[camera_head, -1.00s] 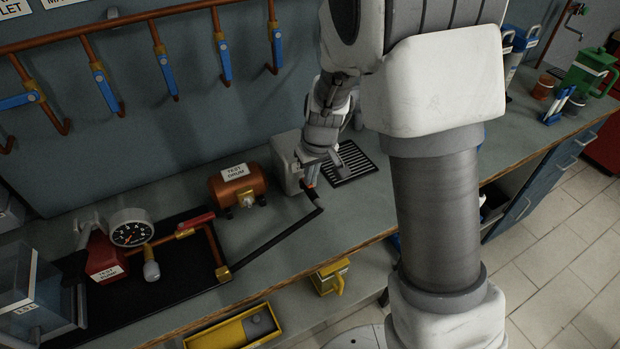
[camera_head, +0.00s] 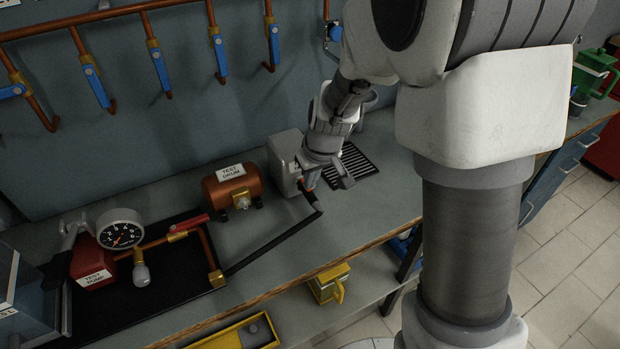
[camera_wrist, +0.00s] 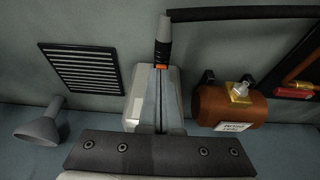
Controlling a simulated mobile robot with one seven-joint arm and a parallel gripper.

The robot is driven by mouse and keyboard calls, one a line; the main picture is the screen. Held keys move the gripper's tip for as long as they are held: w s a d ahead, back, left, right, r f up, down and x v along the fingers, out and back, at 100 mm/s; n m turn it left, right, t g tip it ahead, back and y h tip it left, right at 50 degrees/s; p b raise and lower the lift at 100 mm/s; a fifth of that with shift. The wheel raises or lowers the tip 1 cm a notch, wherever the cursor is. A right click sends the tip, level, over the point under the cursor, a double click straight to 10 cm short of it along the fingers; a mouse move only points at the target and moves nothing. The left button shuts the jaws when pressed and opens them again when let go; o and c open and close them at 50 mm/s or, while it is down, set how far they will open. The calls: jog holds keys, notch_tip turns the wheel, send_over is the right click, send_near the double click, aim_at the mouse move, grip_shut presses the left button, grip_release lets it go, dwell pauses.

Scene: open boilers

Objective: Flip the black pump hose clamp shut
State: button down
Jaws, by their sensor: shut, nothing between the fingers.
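A black hose (camera_head: 270,240) runs along the bench from the copper pipe of the red test pump (camera_head: 92,268) to a grey box (camera_head: 284,162). In the wrist view the hose (camera_wrist: 240,13) bends into a grey end piece (camera_wrist: 165,28), with a dark sleeve or clamp (camera_wrist: 162,50) and an orange band (camera_wrist: 162,67) below it. Whether the clamp is open or shut is unclear. My gripper (camera_wrist: 161,74) is shut and empty, its fingertips at the orange band; contact cannot be told. In the head view my gripper (camera_head: 311,182) is over the hose end, partly hiding it.
The copper test drum (camera_head: 232,190) stands left of the grey box. A slotted drain grate (camera_head: 358,162) lies to its right, with a grey funnel-like piece (camera_wrist: 40,130) beyond in the wrist view. A yellow jug (camera_head: 328,284) stands on the lower shelf.

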jog(key=shift+s+r+p, duration=0.1)
jog(key=shift+r+p, duration=0.75)
jog(key=shift+r, duration=0.2)
jog(key=p+v, duration=0.2)
jog(key=v, duration=1)
jog(key=s+d+r+m+t, duration=0.1)
jog(key=s+d+r+m, duration=0.1)
jog(key=s, duration=0.7)
jog(key=s+d+r+m+t+h, duration=0.1)
jog(key=s+d+r, duration=0.4)
jog(key=s, duration=0.5)
jog(key=shift+s+d+r+m, duration=0.15)
jog(key=shift+d+r+m, duration=0.15)
jog(key=shift+r+m, duration=0.55)
jog(key=shift+a, duration=0.25)
